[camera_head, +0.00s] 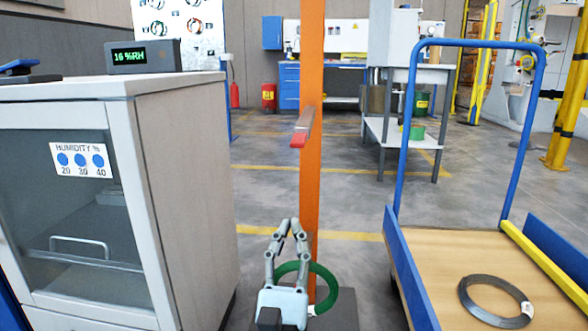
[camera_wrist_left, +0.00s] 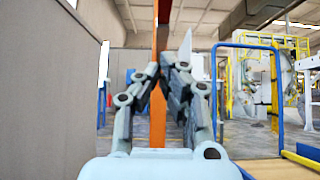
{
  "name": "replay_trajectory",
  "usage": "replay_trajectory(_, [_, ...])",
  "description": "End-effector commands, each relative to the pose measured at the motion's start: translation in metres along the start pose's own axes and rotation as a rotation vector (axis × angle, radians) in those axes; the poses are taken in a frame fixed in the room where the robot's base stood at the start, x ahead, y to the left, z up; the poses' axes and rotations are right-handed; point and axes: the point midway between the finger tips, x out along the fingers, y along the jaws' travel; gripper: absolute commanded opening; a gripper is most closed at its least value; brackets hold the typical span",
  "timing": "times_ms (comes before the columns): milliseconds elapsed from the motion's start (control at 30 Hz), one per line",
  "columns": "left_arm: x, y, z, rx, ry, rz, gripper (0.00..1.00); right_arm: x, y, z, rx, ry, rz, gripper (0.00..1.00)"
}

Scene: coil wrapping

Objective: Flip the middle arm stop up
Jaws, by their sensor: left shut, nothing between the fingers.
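The orange post (camera_head: 312,185) stands upright in the middle of the head view. One arm stop, a grey bar with a red tip (camera_head: 299,140), sticks out from the post toward me. My left gripper (camera_head: 289,222) points upward below this stop, in front of the post and apart from the stop. Its fingers are shut with nothing held. In the left wrist view the fingertips (camera_wrist_left: 167,70) are in front of the orange post (camera_wrist_left: 158,125). A pale pointed shape above them is too unclear to name. My right gripper is out of view.
A green coil (camera_head: 329,278) is around the post's foot, behind my gripper. A grey humidity cabinet (camera_head: 190,190) stands close on the left. A blue-railed cart (camera_head: 440,250) with a dark coil (camera_head: 494,300) on its deck stands on the right. Floor is free between post and cart.

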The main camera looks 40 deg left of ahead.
Motion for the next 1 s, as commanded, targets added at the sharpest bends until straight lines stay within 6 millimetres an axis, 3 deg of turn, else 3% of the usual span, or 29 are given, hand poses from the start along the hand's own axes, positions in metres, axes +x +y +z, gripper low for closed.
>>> replay_trajectory(333, [0.074, 0.000, 0.000, -0.001, -0.003, -0.001, 0.00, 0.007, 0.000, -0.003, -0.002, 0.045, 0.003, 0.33])
replay_trajectory(400, [0.082, 0.001, 0.009, -0.002, -0.002, 0.002, 0.00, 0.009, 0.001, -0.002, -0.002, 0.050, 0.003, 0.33])
replay_trajectory(633, [0.098, 0.000, 0.026, 0.000, 0.000, 0.000, 0.00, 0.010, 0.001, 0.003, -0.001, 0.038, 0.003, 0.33])
replay_trajectory(1000, [0.101, 0.000, 0.028, 0.000, 0.001, 0.000, 0.00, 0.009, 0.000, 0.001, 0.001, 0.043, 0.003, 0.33])
